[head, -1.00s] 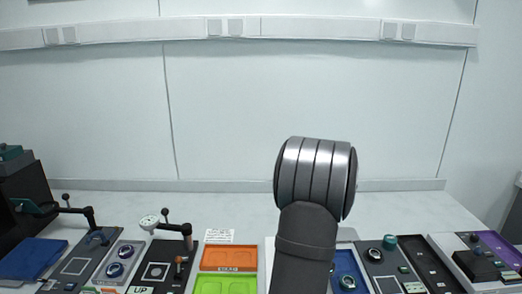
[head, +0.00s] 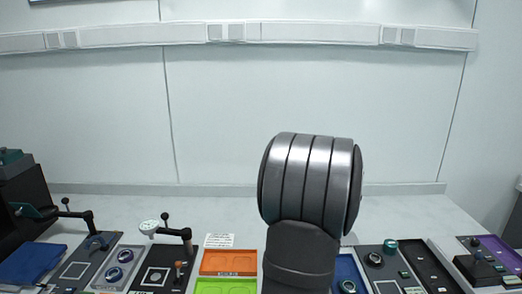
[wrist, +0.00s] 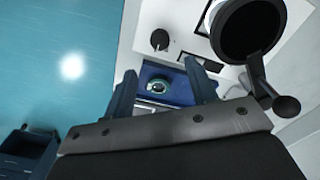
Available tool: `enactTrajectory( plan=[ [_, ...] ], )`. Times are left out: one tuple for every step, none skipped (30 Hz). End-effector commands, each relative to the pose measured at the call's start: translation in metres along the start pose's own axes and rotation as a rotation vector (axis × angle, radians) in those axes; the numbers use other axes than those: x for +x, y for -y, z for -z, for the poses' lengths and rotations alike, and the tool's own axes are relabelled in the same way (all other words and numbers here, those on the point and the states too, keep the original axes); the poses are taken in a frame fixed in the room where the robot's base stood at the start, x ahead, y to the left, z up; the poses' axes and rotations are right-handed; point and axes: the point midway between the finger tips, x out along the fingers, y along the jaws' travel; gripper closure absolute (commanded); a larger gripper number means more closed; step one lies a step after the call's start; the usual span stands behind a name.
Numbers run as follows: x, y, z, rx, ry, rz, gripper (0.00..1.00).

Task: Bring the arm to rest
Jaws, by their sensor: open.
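My arm's dark grey link and ribbed metallic joint rise in front of the bench in the head view, right of centre. My gripper is outside the head view. In the wrist view my gripper (wrist: 160,88) shows as two dark blue fingers, spread apart with nothing between them. Beyond the fingers lies a blue tray (wrist: 165,85) with a round, teal-ringed part in it; I cannot tell how far below the fingers it is.
An orange tray (head: 228,262) and a green tray (head: 226,286) lie left of my arm. A black cylinder with a knobbed handle (wrist: 250,28) is close at upper right in the wrist view. The back of the bench is clear.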

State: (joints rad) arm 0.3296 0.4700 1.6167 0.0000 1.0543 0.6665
Motion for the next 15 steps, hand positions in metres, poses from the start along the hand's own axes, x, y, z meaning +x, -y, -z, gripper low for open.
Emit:
enactTrajectory(
  plan=[
    [-0.011,0.001,0.001,0.000,-0.004,0.004,0.48],
    [-0.018,0.001,0.001,0.000,-0.004,0.003,0.48],
    [-0.025,0.000,0.001,0.000,-0.004,0.003,0.48],
    [-0.031,0.000,0.001,0.000,-0.003,0.003,0.48],
    [-0.037,0.001,0.001,0.000,-0.004,0.004,0.48],
    [-0.046,0.001,0.001,0.000,-0.004,0.003,0.48],
    [-0.051,0.001,0.001,0.000,-0.004,0.003,0.48],
    [-0.057,0.000,0.001,0.000,-0.003,0.003,0.48],
    [-0.066,0.001,0.001,0.000,-0.005,0.004,0.48],
    [-0.072,0.000,0.001,0.000,-0.004,0.003,0.48],
    [-0.077,0.000,0.000,0.000,-0.004,0.003,0.48],
    [-0.064,-0.001,-0.001,0.000,0.004,-0.003,0.48],
    [-0.057,-0.001,-0.001,0.000,0.004,-0.003,0.48],
    [-0.050,-0.001,-0.001,0.000,0.004,-0.003,0.48],
    [-0.042,-0.001,-0.001,0.000,0.005,-0.004,0.48]
  ],
)
